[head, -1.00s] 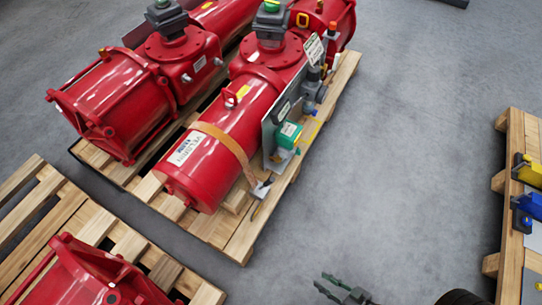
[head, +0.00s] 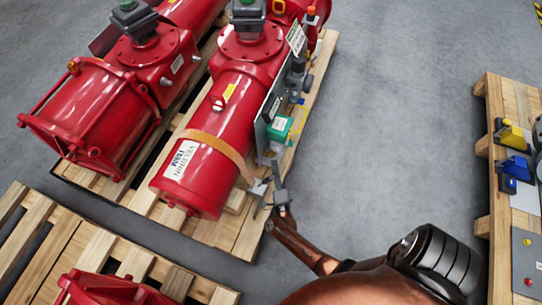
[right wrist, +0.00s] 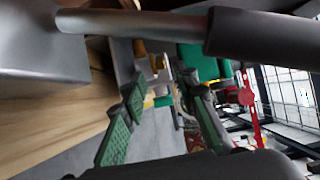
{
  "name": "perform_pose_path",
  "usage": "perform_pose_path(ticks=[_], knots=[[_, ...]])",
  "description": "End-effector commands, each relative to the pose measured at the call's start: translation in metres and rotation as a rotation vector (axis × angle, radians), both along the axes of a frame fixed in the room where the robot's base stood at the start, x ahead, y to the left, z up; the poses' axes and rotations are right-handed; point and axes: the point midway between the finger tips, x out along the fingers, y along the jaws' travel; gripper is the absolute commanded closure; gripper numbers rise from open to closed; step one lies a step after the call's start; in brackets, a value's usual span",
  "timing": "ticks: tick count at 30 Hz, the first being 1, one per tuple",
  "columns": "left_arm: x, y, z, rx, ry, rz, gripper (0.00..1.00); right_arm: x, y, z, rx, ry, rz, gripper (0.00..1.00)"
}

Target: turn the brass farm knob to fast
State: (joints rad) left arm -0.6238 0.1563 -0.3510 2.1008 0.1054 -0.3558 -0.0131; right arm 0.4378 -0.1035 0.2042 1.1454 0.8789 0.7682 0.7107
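My right gripper (head: 277,184) is beside the lower end of the control panel on the red actuator (head: 215,130). In the right wrist view its two green-padded fingers (right wrist: 170,105) stand apart with nothing between the pads. A small brass-yellow part (right wrist: 157,62), possibly the brass knob, shows beyond the fingertips, next to a green box (right wrist: 205,62); they do not appear to touch it. In the head view the green box (head: 279,128) is on the panel, and the knob cannot be made out. Its fast marking is not readable. My left gripper is not in view.
The actuator lies on a wooden pallet (head: 238,238), with another red actuator (head: 95,115) to its left. A grey rod (right wrist: 265,35) crosses the top of the right wrist view. A pallet with yellow and blue parts (head: 513,166) stands at right. Floor between is clear.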

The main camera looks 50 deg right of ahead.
Motion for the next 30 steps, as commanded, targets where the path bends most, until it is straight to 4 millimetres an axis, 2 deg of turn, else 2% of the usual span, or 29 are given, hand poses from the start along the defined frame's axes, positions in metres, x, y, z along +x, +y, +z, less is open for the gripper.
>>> perform_pose_path(ticks=[3, 9, 21, 30], knots=[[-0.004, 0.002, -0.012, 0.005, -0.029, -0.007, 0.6, 0.016, -0.013, -0.004, -0.002, 0.001, 0.0, 0.72], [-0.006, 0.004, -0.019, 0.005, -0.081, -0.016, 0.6, 0.035, -0.029, -0.003, -0.002, 0.002, -0.001, 0.72], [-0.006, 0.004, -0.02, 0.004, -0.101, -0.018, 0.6, 0.042, -0.035, 0.0, -0.003, 0.001, -0.001, 0.72], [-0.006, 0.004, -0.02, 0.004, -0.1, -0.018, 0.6, 0.042, -0.035, 0.001, -0.004, 0.0, -0.001, 0.93]])
